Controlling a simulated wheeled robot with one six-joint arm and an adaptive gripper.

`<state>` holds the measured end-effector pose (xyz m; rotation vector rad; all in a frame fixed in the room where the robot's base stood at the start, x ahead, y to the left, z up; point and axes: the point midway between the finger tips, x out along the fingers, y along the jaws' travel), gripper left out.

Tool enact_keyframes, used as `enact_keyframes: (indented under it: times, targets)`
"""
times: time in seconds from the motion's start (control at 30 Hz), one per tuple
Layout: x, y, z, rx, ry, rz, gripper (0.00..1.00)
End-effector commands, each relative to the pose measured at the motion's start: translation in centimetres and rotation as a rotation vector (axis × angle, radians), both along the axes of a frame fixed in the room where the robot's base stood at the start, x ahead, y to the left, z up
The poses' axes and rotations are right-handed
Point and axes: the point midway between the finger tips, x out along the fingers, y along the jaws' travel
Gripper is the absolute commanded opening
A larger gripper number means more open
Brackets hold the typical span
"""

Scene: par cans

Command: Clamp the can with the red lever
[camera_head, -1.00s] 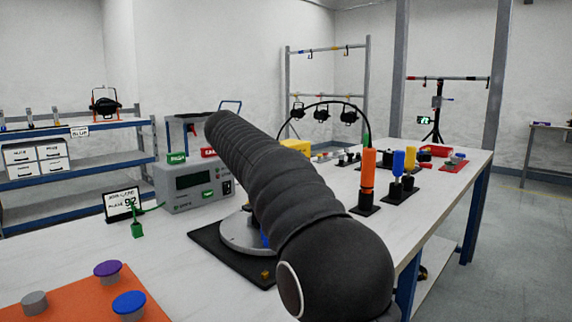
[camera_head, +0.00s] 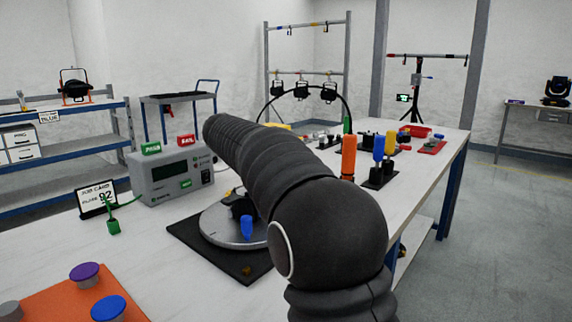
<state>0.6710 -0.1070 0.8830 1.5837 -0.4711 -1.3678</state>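Three black par cans hang from the lower bar of the grey rack at the back: a left one (camera_head: 276,90), a middle one (camera_head: 301,90) and a right one (camera_head: 329,92). Another black can (camera_head: 75,88) with an orange-red bracket sits on the left shelf. These are too small for me to make out a red lever on any of them. My dark ribbed arm crosses the middle of the view, and my gripper does not show.
The white bench holds a grey tester (camera_head: 172,175), a turntable (camera_head: 232,226) with a blue-handled part, an orange board (camera_head: 60,300) and upright coloured handles (camera_head: 348,157). A tripod stand (camera_head: 416,92) stands behind. Open floor (camera_head: 490,240) lies to the right.

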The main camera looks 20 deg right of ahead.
Motion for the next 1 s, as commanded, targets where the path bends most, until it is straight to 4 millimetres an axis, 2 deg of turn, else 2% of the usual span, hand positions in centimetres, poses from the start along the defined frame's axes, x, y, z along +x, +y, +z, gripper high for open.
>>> enact_keyframes:
  times: [0.5,0.87,1.0]
  targets:
    - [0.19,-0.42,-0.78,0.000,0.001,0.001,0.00]
    - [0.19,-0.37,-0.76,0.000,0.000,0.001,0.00]
    - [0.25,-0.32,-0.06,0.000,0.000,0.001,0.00]
